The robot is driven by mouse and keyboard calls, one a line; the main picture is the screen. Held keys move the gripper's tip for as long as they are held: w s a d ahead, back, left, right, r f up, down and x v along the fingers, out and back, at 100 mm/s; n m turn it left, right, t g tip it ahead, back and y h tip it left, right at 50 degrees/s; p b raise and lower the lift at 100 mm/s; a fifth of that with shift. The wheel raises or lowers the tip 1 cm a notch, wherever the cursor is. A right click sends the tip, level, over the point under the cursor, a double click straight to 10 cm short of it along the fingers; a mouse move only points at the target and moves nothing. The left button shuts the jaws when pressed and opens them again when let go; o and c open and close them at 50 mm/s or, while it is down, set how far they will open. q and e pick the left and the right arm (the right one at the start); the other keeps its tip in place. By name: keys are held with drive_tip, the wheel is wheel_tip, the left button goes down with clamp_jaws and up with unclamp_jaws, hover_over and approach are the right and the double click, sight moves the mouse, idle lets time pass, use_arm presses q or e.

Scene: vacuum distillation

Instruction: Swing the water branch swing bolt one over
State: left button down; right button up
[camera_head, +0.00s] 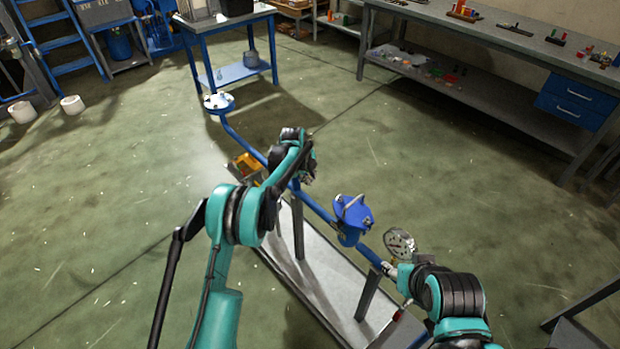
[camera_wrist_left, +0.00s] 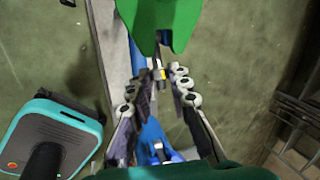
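The blue water branch pipe (camera_head: 318,207) runs diagonally across the head view, with a blue lidded vessel (camera_head: 352,222) on it. My left gripper (camera_head: 309,172) is over the pipe, up and left of the vessel. In the left wrist view my left gripper (camera_wrist_left: 160,97) has its fingers apart.
A grey plinth (camera_head: 325,285) with upright supports lies under the pipe. A round flange (camera_head: 219,103) ends the far pipe. An orange-yellow box (camera_head: 247,168) is beside the pipe. A blue table (camera_head: 232,75) and a grey workbench (camera_head: 480,45) stand behind. Open green floor lies around.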

use_arm(q)
drive_tip(key=shift+w+a+r+g+h+p, duration=0.2)
drive_tip(key=shift+a+r+g+h+p, duration=0.1)
drive_tip(key=shift+h+p, duration=0.1)
drive_tip(key=shift+w+a+r+g+h+p, duration=0.1)
drive_tip(key=shift+g+h+p, duration=0.1)
drive_tip(key=shift+g+h, duration=0.15)
drive_tip(key=shift+w+r+g+h+p, duration=0.1)
drive_tip(key=shift+g+h+p, duration=0.05)
drive_tip(key=shift+g+h, duration=0.15)
drive_tip(key=c, duration=1.6)
unclamp_jaws()
drive_tip(key=shift+c, duration=0.2)
drive_tip(key=v, duration=1.2)
